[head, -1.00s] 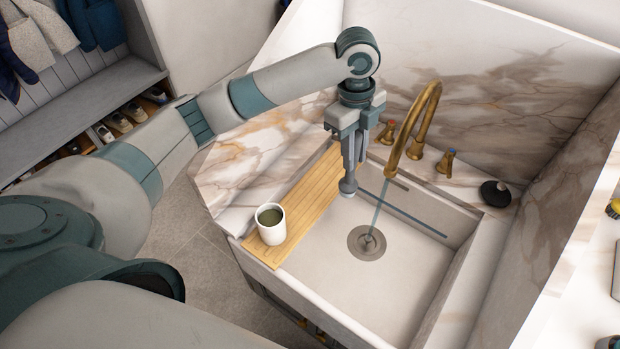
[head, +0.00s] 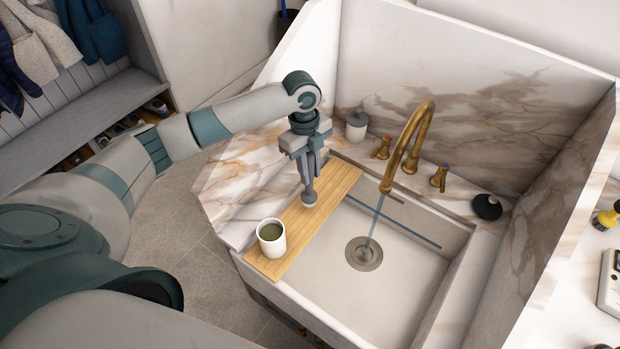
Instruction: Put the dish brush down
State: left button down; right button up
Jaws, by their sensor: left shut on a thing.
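My left gripper (head: 306,170) points down over the wooden board (head: 328,196) that lies across the left side of the sink. It is shut on the dish brush (head: 309,198), a grey brush held upright with its round head down. The head shows just below the fingers, in front of the board. I cannot tell whether it touches the board. The handle is mostly hidden by the gripper. My right gripper is not in view.
A white cup (head: 271,238) with green liquid stands on the board's near end. Water runs from the brass tap (head: 410,150) into the sink (head: 400,245). A grey-and-white bottle (head: 356,125) stands behind the board. A round black object (head: 487,206) sits on the right ledge.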

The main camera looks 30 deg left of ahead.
aim_at(312, 195)
pick_arm(q)
jog(key=shift+f+p, duration=0.4)
jog(key=shift+p, duration=0.05)
jog(key=shift+f+p, duration=0.7)
jog(key=shift+f, duration=1.05)
jog(key=c, duration=1.5)
grip_release()
jog(key=shift+c, duration=0.2)
